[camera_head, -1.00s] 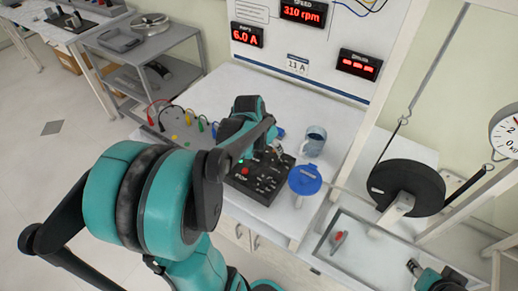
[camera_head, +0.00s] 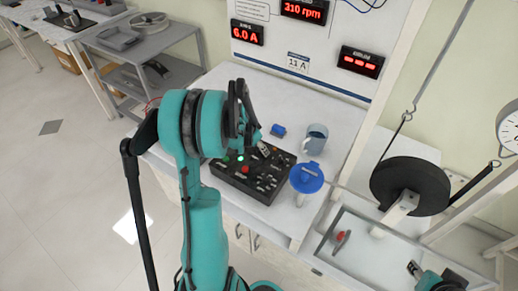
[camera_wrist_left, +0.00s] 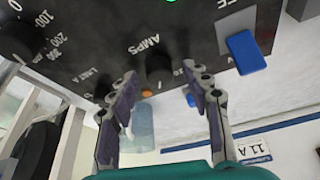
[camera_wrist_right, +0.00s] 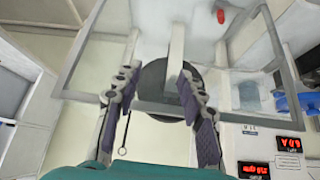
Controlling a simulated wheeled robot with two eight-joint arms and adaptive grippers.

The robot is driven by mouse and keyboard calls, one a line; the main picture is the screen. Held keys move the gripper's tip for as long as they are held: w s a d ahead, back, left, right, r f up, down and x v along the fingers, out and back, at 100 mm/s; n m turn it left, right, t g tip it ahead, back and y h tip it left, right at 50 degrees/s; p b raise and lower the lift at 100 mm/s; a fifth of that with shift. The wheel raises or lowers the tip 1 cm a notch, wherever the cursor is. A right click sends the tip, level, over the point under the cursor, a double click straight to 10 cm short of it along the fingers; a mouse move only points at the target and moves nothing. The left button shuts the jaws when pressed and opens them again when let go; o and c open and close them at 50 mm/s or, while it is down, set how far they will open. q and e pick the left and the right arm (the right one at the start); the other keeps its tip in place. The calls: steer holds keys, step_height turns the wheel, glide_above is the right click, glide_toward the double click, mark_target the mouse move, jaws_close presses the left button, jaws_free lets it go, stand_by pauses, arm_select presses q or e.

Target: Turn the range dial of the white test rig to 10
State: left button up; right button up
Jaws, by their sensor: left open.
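A black control panel (camera_head: 262,180) with knobs and small switches lies on the white bench. I cannot pick out a white test rig or a range dial by its label. In the left wrist view the panel (camera_wrist_left: 100,30) appears upside down, with a knob (camera_wrist_left: 159,68) by the word AMPS and another numbered knob (camera_wrist_left: 15,42) at the left edge. My left gripper (camera_head: 258,148) is over the panel's far side; in its wrist view its open fingers (camera_wrist_left: 160,80) are either side of the AMPS knob. Contact cannot be told. My right gripper (camera_wrist_right: 157,78) is open and empty.
A black disc weight (camera_head: 408,186) and a framed tray (camera_head: 345,215) are at the right. Red displays (camera_head: 304,11) are on the back board.

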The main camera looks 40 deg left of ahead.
arm_select(q)
steer(key=shift+c, duration=0.4)
jaws_close()
steer(key=shift+n, duration=0.3)
steer(key=n, duration=0.1)
steer(key=n+y, duration=0.1)
steer(key=n, duration=0.1)
steer(key=n+y+b, duration=0.1)
steer(key=n, duration=0.1)
steer(key=shift+d, duration=0.25)
steer(key=n+y, duration=0.1)
steer(key=n, duration=0.2)
steer(key=n+g+y, duration=0.1)
steer(key=n, duration=0.2)
steer(key=shift+w+d+g, duration=0.1)
steer(key=shift+w+g, duration=0.05)
steer(key=shift+g, duration=0.15)
steer(key=shift+n, duration=0.3)
